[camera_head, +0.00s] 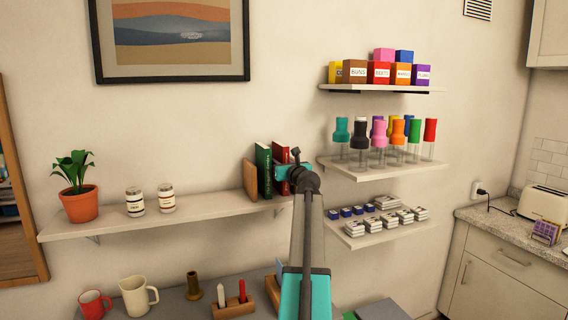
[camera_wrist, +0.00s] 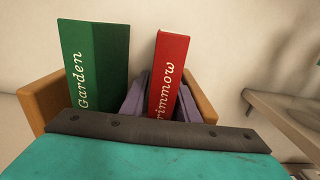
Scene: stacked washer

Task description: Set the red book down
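The red book (camera_wrist: 172,62) stands nearly upright in the wrist view, with white lettering on its spine. It also shows on the shelf in the head view (camera_head: 281,153), partly behind my arm. My gripper (camera_wrist: 164,95) has a purple-grey finger on each side of the red book, and both appear pressed against it. The gripper also shows at the shelf in the head view (camera_head: 291,172). I cannot tell whether the book's hidden lower edge touches the shelf. The green book (camera_wrist: 97,55) stands to its left with a gap between them.
A wooden bookend (camera_wrist: 38,98) stands left of the green book, and another (camera_wrist: 203,92) right of the red book. The long shelf (camera_head: 115,222) also holds a potted plant (camera_head: 80,204) and two jars (camera_head: 151,200). Small shelves (camera_head: 385,168) are on the right wall.

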